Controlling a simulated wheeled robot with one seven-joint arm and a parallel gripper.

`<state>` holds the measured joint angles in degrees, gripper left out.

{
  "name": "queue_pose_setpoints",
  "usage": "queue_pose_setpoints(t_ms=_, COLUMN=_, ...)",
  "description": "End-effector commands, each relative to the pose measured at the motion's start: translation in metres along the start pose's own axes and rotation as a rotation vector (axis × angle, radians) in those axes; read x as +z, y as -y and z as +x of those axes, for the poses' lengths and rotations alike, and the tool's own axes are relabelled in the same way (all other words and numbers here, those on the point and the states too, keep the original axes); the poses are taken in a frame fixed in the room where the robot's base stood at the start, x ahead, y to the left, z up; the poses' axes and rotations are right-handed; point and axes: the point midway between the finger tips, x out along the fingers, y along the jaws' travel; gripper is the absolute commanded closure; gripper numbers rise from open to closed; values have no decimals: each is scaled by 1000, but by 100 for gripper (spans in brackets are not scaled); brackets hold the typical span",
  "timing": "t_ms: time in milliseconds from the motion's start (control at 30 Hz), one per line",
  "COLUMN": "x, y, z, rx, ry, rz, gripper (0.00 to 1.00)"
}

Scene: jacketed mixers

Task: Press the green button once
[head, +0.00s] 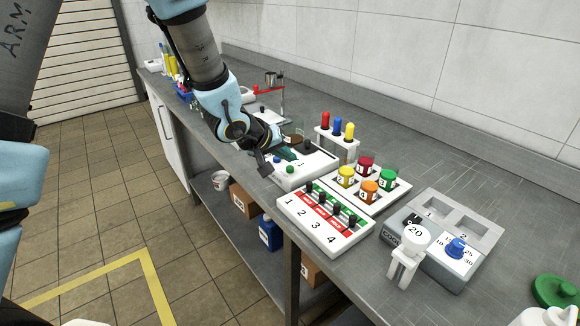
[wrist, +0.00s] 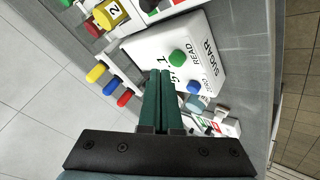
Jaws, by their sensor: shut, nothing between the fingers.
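The green button (head: 290,169) is a round knob on the front part of a white box (head: 318,168). In the wrist view the green button (wrist: 178,57) sits on the box's top, beside the printed words SUGAR and READ. A smaller blue button (wrist: 194,88) is near it and also shows in the head view (head: 276,160). My gripper (wrist: 160,73) has its dark green fingers shut together with nothing between them. The fingertips are over the box, a little left of the green button in the wrist view. My gripper (head: 287,154) partly covers the box in the head view.
A rack with red, blue and yellow items (head: 337,131) stands behind the box. A white tray of coloured jars (head: 398,190) and a numbered switch panel (head: 290,217) are to its right. Farther right is a grey unit with a blue knob (head: 456,248).

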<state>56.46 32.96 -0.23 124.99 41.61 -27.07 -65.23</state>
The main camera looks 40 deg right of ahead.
Motion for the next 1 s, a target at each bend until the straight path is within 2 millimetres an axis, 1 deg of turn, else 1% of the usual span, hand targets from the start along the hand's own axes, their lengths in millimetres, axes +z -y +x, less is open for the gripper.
queue_pose_setpoints(t_ms=200, x=-12, y=-12, z=-16, rx=0, ry=0, rz=0, gripper=100)
queue_pose_setpoints(t_ms=500, x=-25, y=-25, z=-34, rx=0, ry=0, rz=0, gripper=100)
queue_pose_setpoints(t_ms=1000, x=-24, y=-24, z=-34, rx=0, ry=0, rz=0, gripper=100)
